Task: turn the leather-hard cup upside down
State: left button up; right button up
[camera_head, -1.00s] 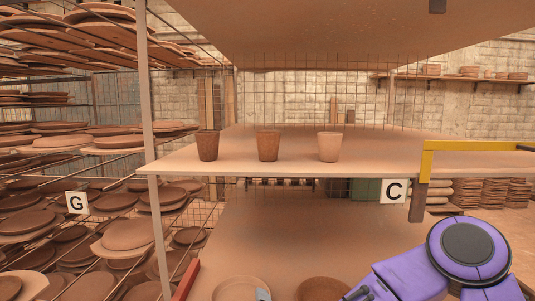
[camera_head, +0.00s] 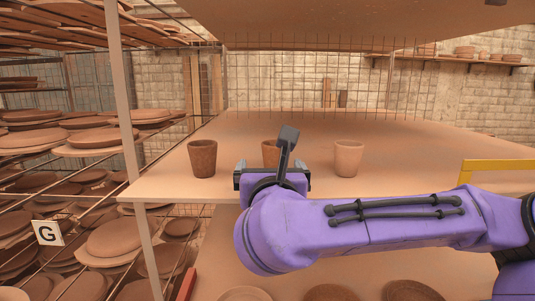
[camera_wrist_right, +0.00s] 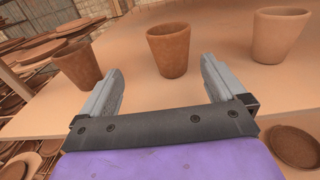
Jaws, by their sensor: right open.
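Three cups stand upright, mouth up, in a row near the front edge of the shelf board. The left cup (camera_head: 202,158) is dark brown, the middle cup (camera_head: 270,153) is mid-brown, and the right cup (camera_head: 348,158) is paler. No label tells which is leather-hard; the middle one has the in-between tone. My right gripper (camera_head: 272,180) is in front of the middle cup and hides its lower part. In the right wrist view the open, empty jaws (camera_wrist_right: 160,82) point at the middle cup (camera_wrist_right: 169,50), which stands just beyond the fingertips. My left gripper is out of view.
The shelf board (camera_head: 430,165) is bare behind the cups. A post (camera_head: 122,85) and racks of clay plates (camera_head: 95,138) stand on the left. A yellow bar (camera_head: 500,170) is at the right edge. More round clay pieces (camera_head: 245,293) lie below.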

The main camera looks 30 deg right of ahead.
aim_at(277, 156)
jog(key=shift+w+d+r+p, duration=0.3)
jog(key=shift+d+r+p, duration=0.05)
jog(key=shift+d+r, duration=0.15)
jog(key=shift+d, duration=0.4)
jog(key=p+x, duration=0.4)
jog(key=x, duration=0.2)
jog(key=shift+d+p, duration=0.1)
jog(key=shift+p, duration=0.3)
jog(key=shift+w+d+f, duration=0.1)
jog(key=shift+w, duration=0.2)
jog(key=shift+s, duration=0.2)
jog(key=shift+c, duration=0.9)
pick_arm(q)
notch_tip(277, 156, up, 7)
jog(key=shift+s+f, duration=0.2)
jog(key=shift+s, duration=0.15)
pick_arm(e)
jog(key=c, duration=0.9)
